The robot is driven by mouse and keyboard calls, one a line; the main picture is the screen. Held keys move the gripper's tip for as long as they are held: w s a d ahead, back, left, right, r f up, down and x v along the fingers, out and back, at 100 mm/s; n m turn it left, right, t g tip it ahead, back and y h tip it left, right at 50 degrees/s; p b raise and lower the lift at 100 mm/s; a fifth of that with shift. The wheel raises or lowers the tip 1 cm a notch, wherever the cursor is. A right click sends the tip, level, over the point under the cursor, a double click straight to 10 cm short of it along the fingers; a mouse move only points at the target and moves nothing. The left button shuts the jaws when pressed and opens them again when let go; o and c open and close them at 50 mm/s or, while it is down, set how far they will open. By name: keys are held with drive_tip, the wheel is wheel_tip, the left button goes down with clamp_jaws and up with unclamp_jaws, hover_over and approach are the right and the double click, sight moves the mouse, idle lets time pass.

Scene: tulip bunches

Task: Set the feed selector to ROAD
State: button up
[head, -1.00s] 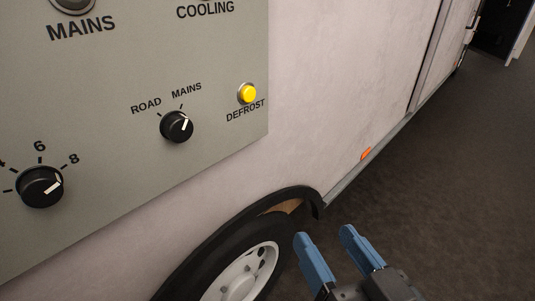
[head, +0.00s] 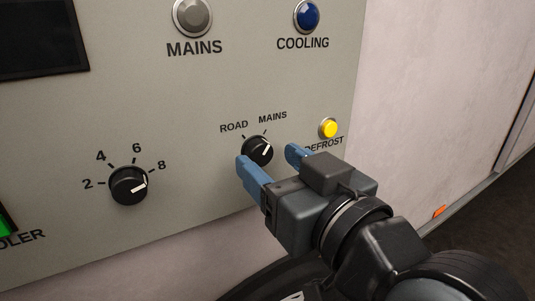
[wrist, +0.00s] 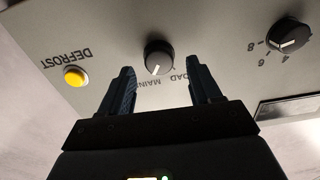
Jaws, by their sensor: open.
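The feed selector (head: 257,150) is a black round knob with a white pointer line, below the printed words ROAD and MAINS. In the head view its line points up and right, toward the MAINS side. The selector also shows in the wrist view (wrist: 158,58), where the panel appears upside down. My gripper (head: 272,160) is open, with its blue fingers in front of the panel, one on each side of the knob in the picture. In the wrist view the knob lies beyond the fingertips, between them and apart from them.
A yellow DEFROST button (head: 328,128) sits close on the right, near my right finger. A numbered dial (head: 128,186) is to the left. A grey MAINS lamp (head: 193,17) and a blue COOLING lamp (head: 307,15) are above. An orange marker (head: 440,211) is on the vehicle side.

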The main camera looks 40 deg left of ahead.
sight(259, 153)
drive_tip(key=shift+x, duration=1.15)
drive_tip(key=c, duration=1)
drive_tip(key=shift+c, duration=0.2)
